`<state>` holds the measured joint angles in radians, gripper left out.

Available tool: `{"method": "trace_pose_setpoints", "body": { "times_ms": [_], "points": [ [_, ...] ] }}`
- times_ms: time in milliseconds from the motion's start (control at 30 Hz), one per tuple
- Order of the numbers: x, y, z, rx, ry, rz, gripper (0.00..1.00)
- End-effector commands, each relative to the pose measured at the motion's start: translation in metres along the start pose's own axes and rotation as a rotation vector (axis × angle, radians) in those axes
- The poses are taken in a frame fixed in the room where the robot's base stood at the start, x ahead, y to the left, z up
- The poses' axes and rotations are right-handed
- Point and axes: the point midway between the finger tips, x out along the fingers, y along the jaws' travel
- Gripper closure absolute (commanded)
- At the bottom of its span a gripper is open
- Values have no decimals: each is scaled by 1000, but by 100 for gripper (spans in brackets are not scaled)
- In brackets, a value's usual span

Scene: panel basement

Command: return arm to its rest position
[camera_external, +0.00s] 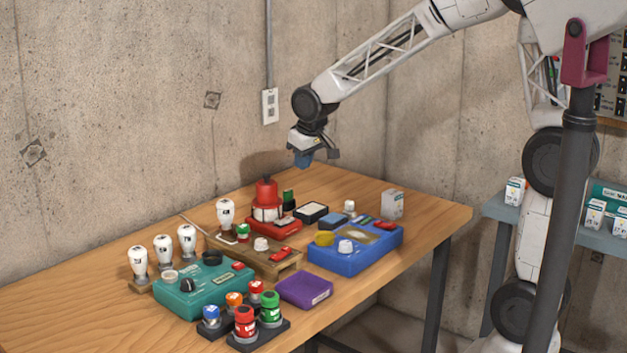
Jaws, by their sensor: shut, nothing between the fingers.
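My gripper (318,155) hangs at the end of my arm above the far part of the wooden table (420,222). It points down, is shut and has nothing between its fingers. It is clear of the things on the table. My arm reaches in from the upper right, with its elbow high and its forearm sloping down to the left.
The table holds a teal box (205,284), a blue box (355,255), a red beacon (266,195), a purple box (304,289), white bulb-like pieces and several coloured jars. A concrete wall (120,110) stands behind. The table's right end and front left are bare.

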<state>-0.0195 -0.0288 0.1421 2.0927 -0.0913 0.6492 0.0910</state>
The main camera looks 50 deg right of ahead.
Motion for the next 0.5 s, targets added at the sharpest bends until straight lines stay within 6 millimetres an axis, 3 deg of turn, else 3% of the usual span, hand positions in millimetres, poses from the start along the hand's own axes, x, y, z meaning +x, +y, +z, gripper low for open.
{"method": "trace_pose_setpoints", "body": {
  "times_ms": [500],
  "points": [
    [-5,1,3,1,0,0,100]
  ]
}}
